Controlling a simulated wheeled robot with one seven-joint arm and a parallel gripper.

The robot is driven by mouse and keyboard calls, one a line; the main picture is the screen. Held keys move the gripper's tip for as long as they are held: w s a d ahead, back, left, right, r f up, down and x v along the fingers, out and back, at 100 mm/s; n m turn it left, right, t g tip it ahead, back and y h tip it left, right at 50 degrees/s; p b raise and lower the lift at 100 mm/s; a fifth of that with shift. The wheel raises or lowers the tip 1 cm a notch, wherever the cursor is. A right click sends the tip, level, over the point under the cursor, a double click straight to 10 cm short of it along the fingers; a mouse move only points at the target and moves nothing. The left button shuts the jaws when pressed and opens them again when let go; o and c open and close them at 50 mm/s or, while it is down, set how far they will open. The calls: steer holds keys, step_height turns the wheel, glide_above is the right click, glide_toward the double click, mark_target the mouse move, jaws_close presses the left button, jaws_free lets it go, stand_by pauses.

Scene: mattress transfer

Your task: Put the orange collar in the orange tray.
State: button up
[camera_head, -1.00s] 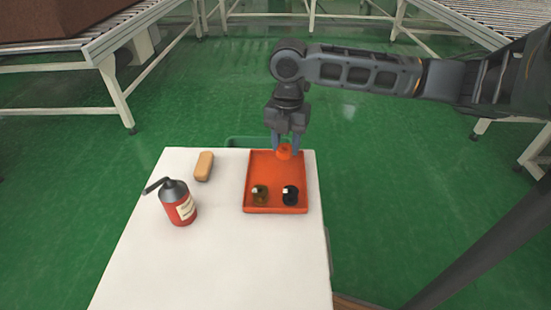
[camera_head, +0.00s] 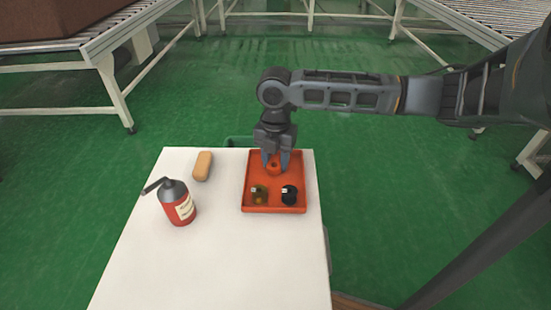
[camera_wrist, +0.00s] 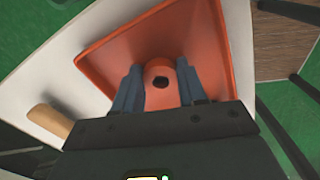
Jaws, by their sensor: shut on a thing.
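My gripper points down and is shut on the collar over the back part of the orange tray (camera_head: 296,170). I cannot tell whether the collar touches the tray floor. The tray lies on the white table, and its rim shows in the wrist view (camera_wrist: 100,83).
In the tray's front part stand an olive-brown piece (camera_head: 259,194) and a black piece (camera_head: 289,195). A red fire extinguisher (camera_head: 178,204) and a tan block (camera_head: 203,166) are on the white table (camera_head: 215,260) to the left. The table's front is clear.

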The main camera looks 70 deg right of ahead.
steer(key=o, duration=1.1)
steer(key=shift+c, duration=0.2)
